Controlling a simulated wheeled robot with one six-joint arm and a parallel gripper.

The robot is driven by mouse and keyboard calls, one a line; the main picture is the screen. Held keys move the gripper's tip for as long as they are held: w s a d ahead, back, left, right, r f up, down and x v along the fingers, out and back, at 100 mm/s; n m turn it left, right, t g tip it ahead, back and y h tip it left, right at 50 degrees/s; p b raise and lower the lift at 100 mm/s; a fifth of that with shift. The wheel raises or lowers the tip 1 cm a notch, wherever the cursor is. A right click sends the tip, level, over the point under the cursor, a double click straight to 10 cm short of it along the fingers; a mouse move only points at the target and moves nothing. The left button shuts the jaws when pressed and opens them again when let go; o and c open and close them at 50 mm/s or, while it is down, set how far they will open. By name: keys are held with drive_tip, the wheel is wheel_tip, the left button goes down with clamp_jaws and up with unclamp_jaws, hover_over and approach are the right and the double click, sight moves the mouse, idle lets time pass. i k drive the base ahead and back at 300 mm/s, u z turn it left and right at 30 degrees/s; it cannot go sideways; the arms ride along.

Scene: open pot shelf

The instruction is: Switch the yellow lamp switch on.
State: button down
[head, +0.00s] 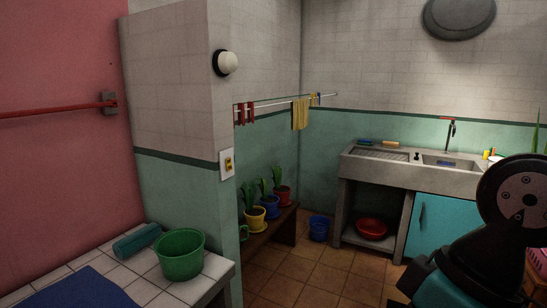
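The yellow lamp switch (229,165) sits in a white wall plate on the narrow face of the tiled wall corner, left of the picture's middle. It is too small to tell whether it is on or off. A round white lamp (227,63) on a dark base is fixed to the same wall above it. It looks pale, and I cannot tell whether it is lit. Part of my dark arm shows at the lower right, well away from the switch. My gripper's fingers are not in view.
A tiled counter (218,268) with a green bucket (181,257) and a blue-green roll (136,242) stands below and left of the switch. Potted plants stand on a low bench (283,227) behind the corner. Brown floor (318,275) lies clear ahead, before the sink (443,176).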

sight(229, 166)
drive_tip(key=i, duration=1.25)
drive_tip(key=u, duration=0.25)
